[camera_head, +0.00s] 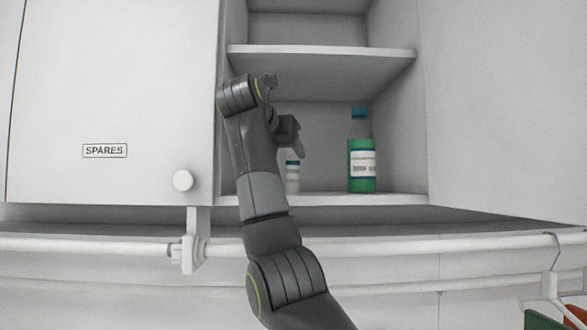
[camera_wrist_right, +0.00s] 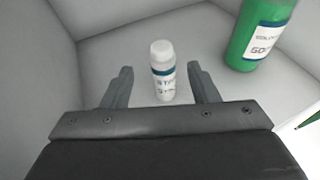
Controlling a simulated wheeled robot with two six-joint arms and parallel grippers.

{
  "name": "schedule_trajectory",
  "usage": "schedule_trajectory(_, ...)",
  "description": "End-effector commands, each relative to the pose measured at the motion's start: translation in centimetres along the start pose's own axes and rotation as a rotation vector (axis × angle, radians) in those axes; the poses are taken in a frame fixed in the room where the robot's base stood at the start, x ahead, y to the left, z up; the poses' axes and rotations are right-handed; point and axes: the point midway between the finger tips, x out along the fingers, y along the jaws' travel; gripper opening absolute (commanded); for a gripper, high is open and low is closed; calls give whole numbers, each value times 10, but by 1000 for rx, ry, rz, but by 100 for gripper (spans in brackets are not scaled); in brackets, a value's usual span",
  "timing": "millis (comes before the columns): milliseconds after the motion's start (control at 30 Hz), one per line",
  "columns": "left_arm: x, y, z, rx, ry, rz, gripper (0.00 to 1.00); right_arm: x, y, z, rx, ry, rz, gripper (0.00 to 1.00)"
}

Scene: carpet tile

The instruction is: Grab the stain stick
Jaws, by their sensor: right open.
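The stain stick (camera_head: 292,178) is a small white bottle with a blue band, upright on the lower shelf of the open cabinet, partly hidden by my right gripper. In the right wrist view the stain stick (camera_wrist_right: 162,72) stands ahead, roughly midway between the two fingers and seemingly a little beyond their tips. Its label starts with "STA". My right gripper (camera_head: 300,148) reaches into the cabinet, and its open, empty fingers also show in the right wrist view (camera_wrist_right: 160,78). I cannot see that they touch the stick. My left gripper is not in view.
A green bottle (camera_head: 362,160) with a blue cap stands right of the stick. An upper shelf (camera_head: 325,62) lies above. A white door marked SPARES (camera_head: 105,110) is at left. A rail (camera_head: 400,243) runs below, with a hanger (camera_head: 550,285) at right.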

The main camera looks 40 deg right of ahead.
Motion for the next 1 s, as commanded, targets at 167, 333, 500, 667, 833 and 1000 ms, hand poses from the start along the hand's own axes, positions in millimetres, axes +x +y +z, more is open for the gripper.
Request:
schedule_trajectory(167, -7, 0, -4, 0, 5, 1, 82, 10, -2, 2, 1, 0, -1, 54)
schedule_trajectory(333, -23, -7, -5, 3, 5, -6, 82, 32, -5, 2, -1, 0, -3, 54)
schedule_trajectory(500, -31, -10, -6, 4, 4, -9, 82, 52, -5, 1, 0, -1, -2, 54)
schedule_trajectory(667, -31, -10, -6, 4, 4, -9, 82, 56, -4, -1, 0, -1, 1, 54)
schedule_trajectory(833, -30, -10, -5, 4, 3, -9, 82, 56, -4, -2, 0, -1, 1, 49)
schedule_trajectory(1000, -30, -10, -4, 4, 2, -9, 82, 55, -4, -2, 0, -1, 1, 27)
